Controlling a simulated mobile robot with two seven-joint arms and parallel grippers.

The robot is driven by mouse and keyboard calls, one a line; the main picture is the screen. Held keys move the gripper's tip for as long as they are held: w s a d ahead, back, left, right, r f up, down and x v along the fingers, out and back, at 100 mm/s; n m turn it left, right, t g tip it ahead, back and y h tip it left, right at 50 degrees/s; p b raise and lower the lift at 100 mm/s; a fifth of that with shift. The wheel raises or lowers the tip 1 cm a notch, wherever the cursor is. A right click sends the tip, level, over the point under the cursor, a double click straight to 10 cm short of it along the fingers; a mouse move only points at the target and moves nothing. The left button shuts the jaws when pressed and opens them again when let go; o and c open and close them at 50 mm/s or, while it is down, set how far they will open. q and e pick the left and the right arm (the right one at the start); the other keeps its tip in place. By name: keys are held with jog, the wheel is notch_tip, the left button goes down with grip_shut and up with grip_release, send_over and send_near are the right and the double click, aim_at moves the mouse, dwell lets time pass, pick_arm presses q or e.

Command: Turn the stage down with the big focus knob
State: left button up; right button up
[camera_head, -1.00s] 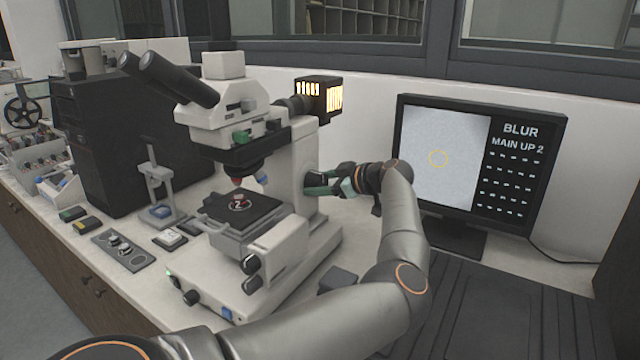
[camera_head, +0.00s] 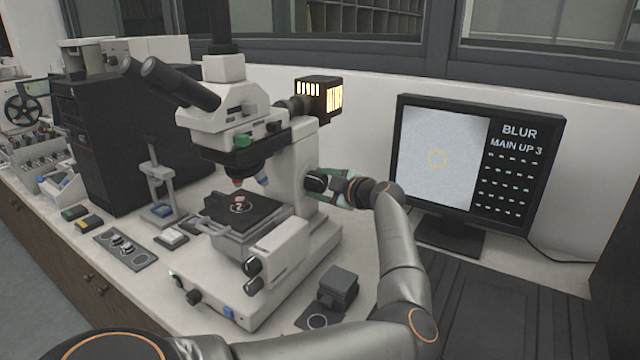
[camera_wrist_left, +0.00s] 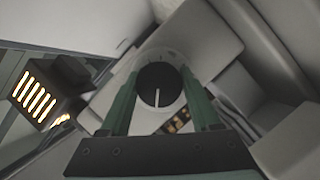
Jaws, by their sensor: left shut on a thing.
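The microscope (camera_head: 290,245) stands on the bench with its stage (camera_head: 243,211) under the objectives. A small red and white sample lies on the stage. The big focus knob (camera_head: 316,181), black and round, sits on the right side of the microscope body. My left gripper (camera_head: 325,180) is shut on that knob, one finger on each side. In the left wrist view the knob (camera_wrist_left: 160,85) shows a white line pointing down, between the two green fingers. The monitor (camera_head: 480,165) reads "BLUR" and "MAIN UP 3". My right gripper is not in view.
A lit lamp housing (camera_head: 320,98) sticks out behind the microscope, above my gripper. A dark block (camera_head: 338,284) stands on the bench close to my left forearm. A black cabinet (camera_head: 115,140) and small devices are at the left.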

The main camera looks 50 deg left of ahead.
pick_arm(q)
jog(key=shift+n, duration=0.3)
jog(key=o, duration=1.4)
jog(key=shift+d, duration=0.1)
jog(key=shift+v, duration=6.2)
jog(key=shift+c, duration=0.2)
